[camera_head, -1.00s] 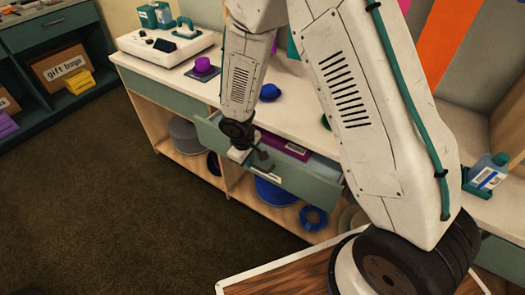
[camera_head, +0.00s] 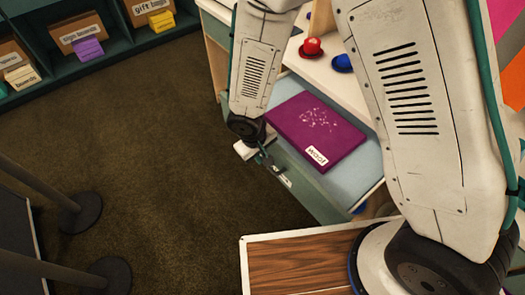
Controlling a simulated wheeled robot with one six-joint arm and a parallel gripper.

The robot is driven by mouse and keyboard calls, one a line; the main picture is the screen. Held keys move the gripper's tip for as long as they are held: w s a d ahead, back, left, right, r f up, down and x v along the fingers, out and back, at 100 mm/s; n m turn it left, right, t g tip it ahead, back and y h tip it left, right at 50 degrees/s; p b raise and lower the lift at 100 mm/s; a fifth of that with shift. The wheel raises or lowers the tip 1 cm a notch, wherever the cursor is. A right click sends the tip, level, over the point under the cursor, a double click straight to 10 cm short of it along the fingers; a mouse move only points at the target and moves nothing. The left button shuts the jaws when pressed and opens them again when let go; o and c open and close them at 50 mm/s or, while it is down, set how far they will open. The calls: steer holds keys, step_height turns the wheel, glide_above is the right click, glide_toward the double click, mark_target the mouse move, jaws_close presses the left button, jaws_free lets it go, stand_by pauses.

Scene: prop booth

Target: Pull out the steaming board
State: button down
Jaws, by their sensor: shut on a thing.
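The steaming board (camera_head: 360,172) is a pale blue flat surface with a green front panel, standing well out from the white-topped counter. A flat purple piece (camera_head: 312,130) with pale specks and a small white label lies on it. The pale handle (camera_head: 285,181) is on the green front. My gripper (camera_head: 264,160) is at the front and shut on the handle; its fingertips are small and partly dark against the panel.
A red hat (camera_head: 311,47) and a blue hat (camera_head: 342,62) stand on the counter top. Shelves with labelled boxes (camera_head: 80,33) line the back left. Dark post bases (camera_head: 80,213) stand at the left. The brown carpet (camera_head: 160,140) between is clear.

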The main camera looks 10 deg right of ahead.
steer(key=shift+a, duration=0.2)
steer(key=c, duration=1.5)
jaws_free()
steer(key=shift+r, duration=0.15)
steer(key=r, duration=0.5)
steer(key=s+a+r, duration=0.1)
steer(key=r, duration=0.1)
steer(key=shift+a+r, duration=0.1)
steer(key=shift+r, duration=0.15)
